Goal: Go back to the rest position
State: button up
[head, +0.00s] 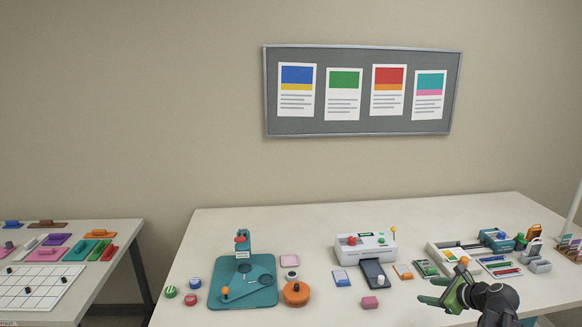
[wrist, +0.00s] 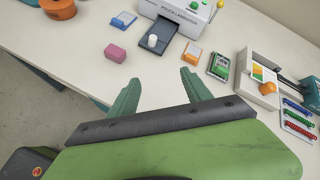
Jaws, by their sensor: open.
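My gripper (head: 436,291) is at the lower right in the head view, above the front part of the table. In the wrist view its two green fingers (wrist: 155,88) are spread apart with nothing between them. The fingers point toward the laminator (wrist: 184,10), a white machine with a grey tray in front; it also shows in the head view (head: 365,243). A pink block (wrist: 115,53) lies on the table ahead of the left finger and apart from it.
The white table (head: 320,215) carries a teal board (head: 225,292), an orange round piece (head: 296,293), small cards and an organiser tray (head: 450,262) at the right. A second table (head: 95,290) with coloured pieces stands at the left, across a gap. A pinboard (head: 360,90) hangs behind.

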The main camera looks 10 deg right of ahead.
jog(key=w+a+f+n+g, duration=0.1)
jog(key=a+f+n+g, duration=0.1)
jog(key=a+n, duration=0.3)
jog(key=w+a+f+n+g+y, duration=0.1)
jog(key=a+n, duration=0.4)
jog(key=a, duration=0.6)
jog(key=w+a+f+n+g, duration=0.1)
jog(key=a+f+n+g, duration=0.2)
jog(key=a, duration=0.5)
jog(key=shift+a+f+n, duration=0.2)
jog(key=shift+f+n, duration=0.3)
jog(key=shift+n, duration=0.5)
jog(key=s+a+f+n+g+h+b, duration=0.1)
jog(key=s+a+f+n+g, duration=0.1)
jog(key=a+n, duration=0.4)
jog(key=s+a+f+n+g+h+b, duration=0.1)
jog(key=s+a+f+n+g+h, duration=0.1)
jog(key=s+a+n, duration=0.3)
jog(key=a+f+n, duration=0.1)
jog(key=a+n, duration=0.1)
jog(key=a, duration=0.1)
jog(key=shift+s+a+g, duration=0.15)
jog(key=shift+a+g, duration=0.1)
jog(key=shift+g, duration=0.05)
jog(key=shift+d, duration=0.1)
